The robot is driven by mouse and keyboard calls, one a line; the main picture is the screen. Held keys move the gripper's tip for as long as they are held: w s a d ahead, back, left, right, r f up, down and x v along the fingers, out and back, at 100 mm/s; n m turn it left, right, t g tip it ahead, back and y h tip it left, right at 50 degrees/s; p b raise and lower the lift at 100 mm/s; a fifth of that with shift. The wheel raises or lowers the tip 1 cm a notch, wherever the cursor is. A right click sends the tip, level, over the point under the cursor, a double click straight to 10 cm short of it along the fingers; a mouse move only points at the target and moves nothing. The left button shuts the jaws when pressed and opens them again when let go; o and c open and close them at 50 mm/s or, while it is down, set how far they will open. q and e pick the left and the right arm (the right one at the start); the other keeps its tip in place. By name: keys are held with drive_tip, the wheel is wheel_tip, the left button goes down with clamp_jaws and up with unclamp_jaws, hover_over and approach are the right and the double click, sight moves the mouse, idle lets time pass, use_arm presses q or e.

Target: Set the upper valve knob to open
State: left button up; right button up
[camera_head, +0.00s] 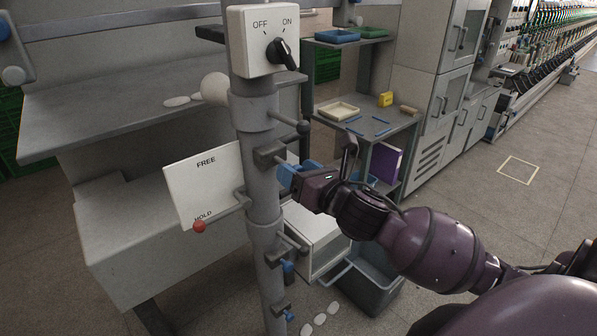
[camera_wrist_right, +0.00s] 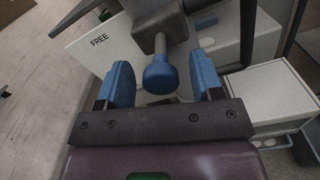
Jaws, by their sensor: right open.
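A round blue knob (camera_wrist_right: 160,76) on a grey stem, the upper valve knob, comes out of a dark grey valve block (camera_head: 268,154) on the grey post. In the right wrist view it stands between the two blue fingers of my right gripper (camera_wrist_right: 163,84), with a gap on each side. My right gripper is open and reaches the post from the right in the head view (camera_head: 294,178). There its fingers hide the knob, so I cannot read its set position. My left gripper is not in view.
Lower on the post are more blue knobs (camera_head: 288,266). Above is a white box (camera_head: 264,40) with a black OFF/ON switch. A FREE/HOLD plate (camera_head: 200,180) with a red-balled lever (camera_head: 199,227) stands left. A grey shelf cart (camera_head: 362,125) is behind my right arm.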

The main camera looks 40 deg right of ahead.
drive_tip(key=s, duration=1)
drive_tip(key=shift+s+d, duration=0.4)
drive_tip(key=shift+d, duration=0.05)
idle(0.3)
wheel_tip(320, 180, down, 16)
drive_tip(key=d+m+g+h, duration=0.1)
drive_tip(key=d+m+g, duration=0.15)
drive_tip(key=m, duration=1.95)
drive_tip(key=s+a+f+m+g, duration=0.1)
drive_tip(key=s+a+f+m, duration=0.1)
drive_tip(key=f, duration=0.3)
drive_tip(key=s+a+f+m+g, duration=0.1)
drive_tip(key=s+a+f+m, duration=0.1)
drive_tip(key=f+m, duration=0.3)
drive_tip(key=s+a+f+m+g, duration=0.2)
drive_tip(key=s+a+f+m, duration=0.1)
drive_tip(key=f, duration=0.3)
drive_tip(key=shift+a+f+m+h, duration=0.35)
drive_tip(key=shift+a+m+h, duration=0.05)
drive_tip(key=shift+a, duration=0.15)
drive_tip(key=shift+s, duration=0.15)
